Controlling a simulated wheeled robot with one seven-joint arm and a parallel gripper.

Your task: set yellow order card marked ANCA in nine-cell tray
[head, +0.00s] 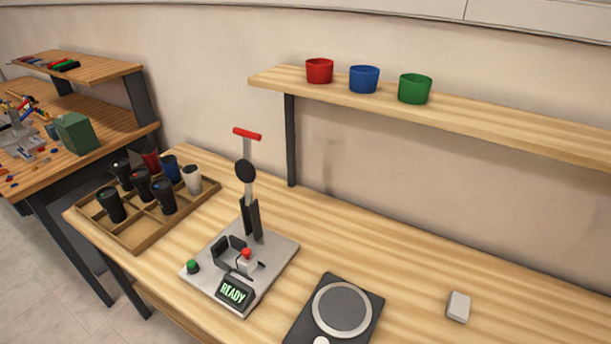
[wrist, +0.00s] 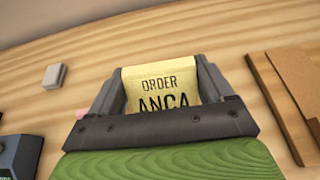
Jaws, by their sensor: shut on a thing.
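The yellow order card (wrist: 158,82) reads ORDER ANCA in the wrist view; its lower part is hidden behind the gripper. My gripper (wrist: 160,92) is shut on the card, with a grey finger on each side, above a wooden surface. Neither gripper nor card shows in the head view. The wooden nine-cell tray (head: 128,240) lies at the left end of the workbench in the head view. Several dark, red, blue and white cups stand in its cells; some cells at its front look empty.
A press with a READY display (head: 233,292) stands right of the tray. A dark scale (head: 343,308) and a small white block (head: 458,306) lie farther right. Red, blue and green bowls (head: 364,80) stand on the shelf. A brown panel (wrist: 292,85) is at right in the wrist view.

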